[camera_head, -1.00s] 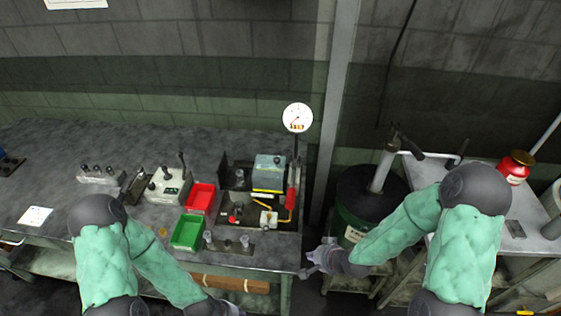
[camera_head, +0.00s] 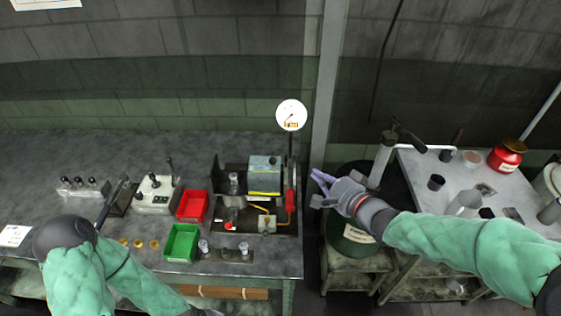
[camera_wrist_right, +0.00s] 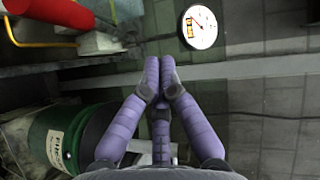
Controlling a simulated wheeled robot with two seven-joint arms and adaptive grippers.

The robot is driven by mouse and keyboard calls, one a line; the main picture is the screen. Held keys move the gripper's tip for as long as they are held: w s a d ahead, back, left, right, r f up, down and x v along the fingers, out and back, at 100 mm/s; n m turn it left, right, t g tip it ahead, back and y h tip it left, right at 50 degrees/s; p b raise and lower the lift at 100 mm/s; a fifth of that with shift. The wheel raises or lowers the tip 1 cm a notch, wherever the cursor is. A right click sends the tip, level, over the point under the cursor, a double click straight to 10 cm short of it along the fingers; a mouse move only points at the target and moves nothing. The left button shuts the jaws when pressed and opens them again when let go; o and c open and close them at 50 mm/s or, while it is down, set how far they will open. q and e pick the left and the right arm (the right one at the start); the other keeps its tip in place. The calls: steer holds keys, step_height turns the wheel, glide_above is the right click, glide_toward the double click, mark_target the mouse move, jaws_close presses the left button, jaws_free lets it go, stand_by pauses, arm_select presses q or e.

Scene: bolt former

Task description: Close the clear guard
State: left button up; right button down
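The bolt former (camera_head: 265,175) stands on the bench, with a blue-grey block, a yellow stripe and a red handle (camera_head: 290,201) at its right. A thin dark upright panel (camera_head: 216,180) stands at its left side; it may be the clear guard, but its clear surface is hard to make out. My right gripper (camera_head: 316,186) is right of the machine, apart from it, pointing left. In the right wrist view its purple fingers (camera_wrist_right: 160,85) come together at the tips with nothing between them.
A gauge (camera_head: 291,115) stands on a post behind the machine. Red (camera_head: 193,207) and green (camera_head: 182,243) bins sit left of it, with control boxes (camera_head: 158,194) further left. A green drum (camera_head: 352,240) is below my right gripper. A side table (camera_head: 420,165) stands at right.

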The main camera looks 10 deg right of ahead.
mark_target(265, 171)
steer(key=b+x, duration=0.1)
steer(key=x, duration=0.3)
steer(key=a+b+x, duration=0.1)
steer(key=b+x, duration=0.1)
steer(key=x, duration=0.1)
steer(key=b+x, duration=0.2)
steer(key=x, duration=0.2)
steer(key=shift+a+f, duration=0.3)
steer(key=shift+a, duration=0.05)
arm_select(q)
step_height(265, 171, down, 5)
steer(key=shift+f, duration=0.2)
arm_select(e)
steer(key=shift+w+a+f, duration=0.1)
steer(key=shift+w+a, duration=0.2)
steer(key=shift+a, duration=0.45)
